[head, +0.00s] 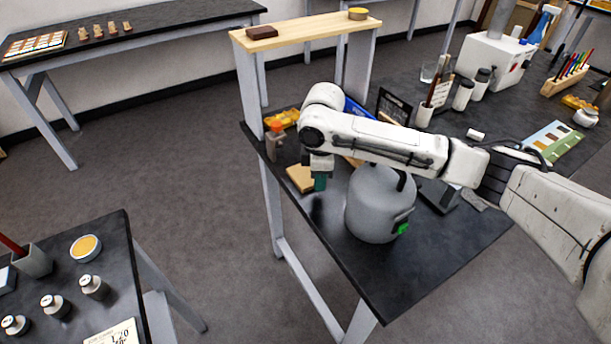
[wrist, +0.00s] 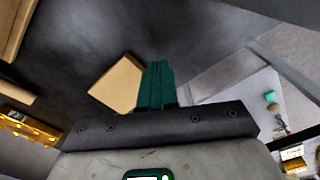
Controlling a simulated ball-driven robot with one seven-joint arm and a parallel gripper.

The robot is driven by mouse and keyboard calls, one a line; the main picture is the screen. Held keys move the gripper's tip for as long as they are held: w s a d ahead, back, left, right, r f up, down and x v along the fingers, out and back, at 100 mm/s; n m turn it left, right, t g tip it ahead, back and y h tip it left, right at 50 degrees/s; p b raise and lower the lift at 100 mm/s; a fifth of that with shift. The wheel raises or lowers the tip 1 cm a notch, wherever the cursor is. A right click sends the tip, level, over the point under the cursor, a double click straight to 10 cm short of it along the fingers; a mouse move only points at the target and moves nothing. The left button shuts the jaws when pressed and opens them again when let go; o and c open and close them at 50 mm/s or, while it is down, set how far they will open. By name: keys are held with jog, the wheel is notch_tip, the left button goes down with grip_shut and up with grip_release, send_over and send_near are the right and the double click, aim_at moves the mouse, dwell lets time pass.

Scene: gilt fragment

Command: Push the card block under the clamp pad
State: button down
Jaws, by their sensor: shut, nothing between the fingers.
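A flat tan block (head: 300,179), which looks like the card block, lies on the dark bench top near its left edge. It also shows in the wrist view (wrist: 116,84), left of my fingers. My gripper (head: 320,185) points down just right of the block, with its teal fingers (wrist: 158,70) shut together and empty. I cannot tell whether the fingers touch the block. A small brownish upright with an orange top (head: 275,140) stands behind and left of the block; I cannot tell whether it is the clamp. I cannot make out a clamp pad.
A large grey canister (head: 376,205) with a green tag stands close right of my gripper. A wooden shelf (head: 305,31) on grey posts rises over the bench's far end. A yellow item (head: 288,116) lies behind the orange-topped upright. The bench's front corner is clear.

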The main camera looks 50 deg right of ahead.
jog(key=shift+f+b, duration=0.3)
jog(key=shift+f, duration=0.35)
